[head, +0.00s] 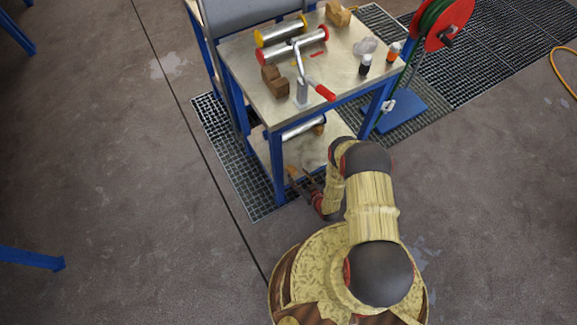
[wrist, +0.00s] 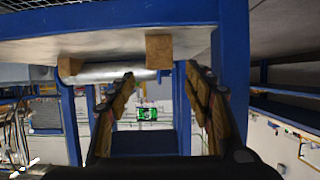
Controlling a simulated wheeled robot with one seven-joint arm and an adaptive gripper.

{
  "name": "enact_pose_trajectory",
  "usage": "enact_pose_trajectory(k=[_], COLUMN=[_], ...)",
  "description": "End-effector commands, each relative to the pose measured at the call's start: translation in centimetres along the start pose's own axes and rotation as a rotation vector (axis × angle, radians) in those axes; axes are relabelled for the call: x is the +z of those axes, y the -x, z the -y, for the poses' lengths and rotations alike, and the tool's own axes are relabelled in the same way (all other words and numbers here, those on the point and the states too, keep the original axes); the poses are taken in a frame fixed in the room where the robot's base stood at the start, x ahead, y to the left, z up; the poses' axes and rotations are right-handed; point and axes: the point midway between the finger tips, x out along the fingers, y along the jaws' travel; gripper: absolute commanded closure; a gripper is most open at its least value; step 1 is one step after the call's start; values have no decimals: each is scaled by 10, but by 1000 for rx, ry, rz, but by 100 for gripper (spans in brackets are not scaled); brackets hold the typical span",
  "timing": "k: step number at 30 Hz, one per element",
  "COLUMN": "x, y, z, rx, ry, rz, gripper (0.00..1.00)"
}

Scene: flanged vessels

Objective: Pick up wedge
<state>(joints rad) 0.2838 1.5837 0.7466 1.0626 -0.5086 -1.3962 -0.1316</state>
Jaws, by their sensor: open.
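Wooden blocks that may be wedges show in several places; I cannot tell which one the task names. In the wrist view, which looks upside down, a wooden block (wrist: 159,51) sits on the lower shelf's near edge, ahead of my gripper (wrist: 161,72). A second wooden block (wrist: 70,66) is on the same shelf to the left. In the head view a small wooden piece (head: 318,130) shows on the lower shelf, and brown blocks (head: 274,81) stand on the tabletop. My gripper (head: 299,178) is open and empty beside the lower shelf, apart from the blocks.
A metal cylinder (head: 300,128) lies on the lower shelf (head: 308,152), between blue table legs (head: 277,168). The tabletop (head: 245,55) above holds flanged cylinders (head: 281,30), a red-handled tool (head: 325,92) and small bottles (head: 365,65).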

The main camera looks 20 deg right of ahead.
Motion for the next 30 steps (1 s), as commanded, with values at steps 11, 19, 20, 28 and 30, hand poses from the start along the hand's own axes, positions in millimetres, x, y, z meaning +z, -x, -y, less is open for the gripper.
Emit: enact_pose_trajectory(k=[11, 19, 20, 28, 30], x=[2, 3, 3, 1, 1], y=[-36, -71, -73, -73, -73], z=[0, 0, 0, 0, 0], rx=[-2, -1, 0, 0, 0], ry=[2, 1, 1, 0, 0], rz=[-2, 0, 0, 1, 1], gripper=[48, 48, 48, 51, 55])
